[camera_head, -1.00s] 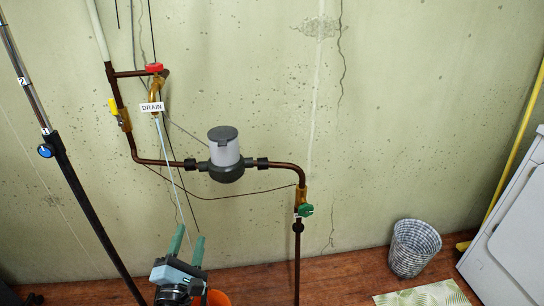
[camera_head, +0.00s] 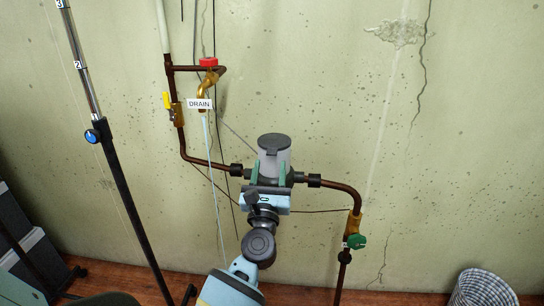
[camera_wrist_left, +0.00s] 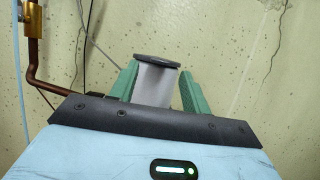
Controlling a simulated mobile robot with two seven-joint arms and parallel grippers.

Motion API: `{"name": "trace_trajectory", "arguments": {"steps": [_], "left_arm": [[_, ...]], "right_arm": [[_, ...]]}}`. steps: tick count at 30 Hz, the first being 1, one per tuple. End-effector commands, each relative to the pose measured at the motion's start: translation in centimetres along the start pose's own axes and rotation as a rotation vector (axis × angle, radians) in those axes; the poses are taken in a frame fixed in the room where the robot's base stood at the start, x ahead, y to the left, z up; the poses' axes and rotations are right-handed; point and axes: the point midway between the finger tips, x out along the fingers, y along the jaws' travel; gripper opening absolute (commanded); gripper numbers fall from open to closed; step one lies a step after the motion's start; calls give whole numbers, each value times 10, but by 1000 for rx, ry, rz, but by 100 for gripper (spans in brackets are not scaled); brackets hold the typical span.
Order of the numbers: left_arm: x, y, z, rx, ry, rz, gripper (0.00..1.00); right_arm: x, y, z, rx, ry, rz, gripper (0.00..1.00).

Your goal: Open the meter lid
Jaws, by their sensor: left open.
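The water meter has a grey cylindrical body (camera_head: 272,163) on the copper pipe and a dark round lid (camera_head: 274,141) that lies flat and closed on top. My left gripper (camera_head: 269,170) is in front of the meter with its two green fingers pointing up. In the left wrist view the open fingers (camera_wrist_left: 158,84) stand one on each side of the grey body, with the dark lid (camera_wrist_left: 156,59) just above their tips. I cannot tell whether they touch it. The gripper hides the meter's lower part. My right gripper is not in view.
Copper pipe (camera_head: 335,185) runs along the cracked wall on both sides of the meter. A green-handled valve (camera_head: 356,241) is at right; a yellow-handled valve (camera_head: 167,101) and red-handled drain tap (camera_head: 208,62) are at left. A black stand (camera_head: 125,195) rises at left. A basket (camera_head: 483,288) stands at lower right.

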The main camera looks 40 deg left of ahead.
Motion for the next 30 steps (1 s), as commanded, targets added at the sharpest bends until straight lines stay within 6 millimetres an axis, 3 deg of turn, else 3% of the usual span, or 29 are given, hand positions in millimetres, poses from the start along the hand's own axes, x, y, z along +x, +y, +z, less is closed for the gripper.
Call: {"name": "trace_trajectory", "arguments": {"steps": [3,9,20,30], "left_arm": [[19,0,2,0,-1,1,47],[38,0,0,1,0,1,47],[42,0,-1,1,1,0,47],[42,0,0,1,1,0,3]], "right_arm": [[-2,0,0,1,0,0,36],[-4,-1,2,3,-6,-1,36],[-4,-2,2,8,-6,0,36],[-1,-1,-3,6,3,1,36]]}}
